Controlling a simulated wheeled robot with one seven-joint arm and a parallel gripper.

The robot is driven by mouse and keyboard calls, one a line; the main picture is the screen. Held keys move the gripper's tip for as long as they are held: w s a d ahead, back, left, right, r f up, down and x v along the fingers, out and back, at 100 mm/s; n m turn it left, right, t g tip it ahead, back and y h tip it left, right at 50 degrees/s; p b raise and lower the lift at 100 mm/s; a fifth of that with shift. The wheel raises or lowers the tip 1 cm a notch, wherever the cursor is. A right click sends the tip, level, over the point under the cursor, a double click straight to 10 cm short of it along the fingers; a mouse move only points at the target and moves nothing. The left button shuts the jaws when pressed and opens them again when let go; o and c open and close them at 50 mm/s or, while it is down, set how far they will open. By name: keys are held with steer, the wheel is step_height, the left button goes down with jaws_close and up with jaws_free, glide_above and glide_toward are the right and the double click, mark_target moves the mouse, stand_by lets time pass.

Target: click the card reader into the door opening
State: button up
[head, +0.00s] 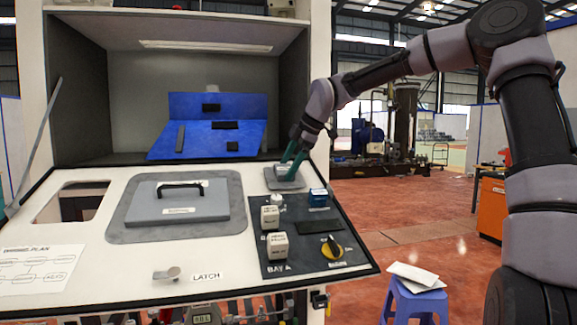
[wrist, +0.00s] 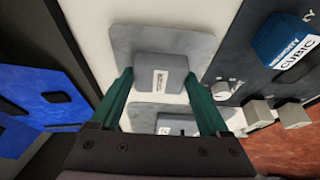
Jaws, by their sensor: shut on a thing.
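My gripper (head: 289,166) is at the upper right of the sloping white door panel. In the wrist view its green fingers (wrist: 160,76) are closed on both sides of a grey block (wrist: 172,62) with a small white label, which I take to be the card reader. The block also shows in the head view (head: 281,169). It is on or just over a flat grey plate (wrist: 135,38); I cannot tell if the plate is part of it. A rectangular opening (head: 76,203) with dark space behind shows at the panel's left. The label is unreadable.
A grey cover with a black handle (head: 178,209) is in the middle of the white panel (head: 110,255). A blue tray (head: 190,142) stands behind. A latch (head: 167,274) is at the front.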

steer(key=shift+w+a+f, duration=0.1)
steer(key=shift+w+f, duration=0.05)
steer(key=shift+f, duration=0.3)
stand_by(0.3)
stand_by(0.3)
steer(key=o, duration=1.4)
steer(key=shift+r, duration=0.1)
steer(key=shift+v, duration=2.95)
